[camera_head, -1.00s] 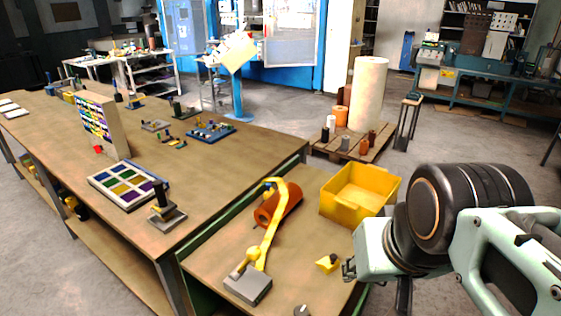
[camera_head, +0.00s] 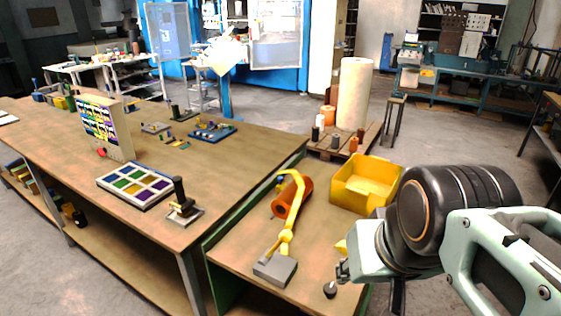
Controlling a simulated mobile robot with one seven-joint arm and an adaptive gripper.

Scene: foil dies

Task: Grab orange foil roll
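An orange foil roll (camera_head: 293,198) lies on its side on the small side table (camera_head: 320,240). A yellow curved arm (camera_head: 288,225) on a grey base (camera_head: 275,268) stands in front of it and hides part of it. My gripper (camera_head: 342,271) is low at the right, over the front right part of this table, nearer to me than the roll and apart from it. Only a little of its dark fingers shows beyond my wrist, so its opening is unclear.
A yellow bin (camera_head: 366,184) sits right of the roll. A yellow piece (camera_head: 341,247) is partly hidden by my wrist, near a dark knob (camera_head: 330,290). A long workbench (camera_head: 230,165) borders the table on the left. A pallet (camera_head: 340,150) with several rolls stands behind.

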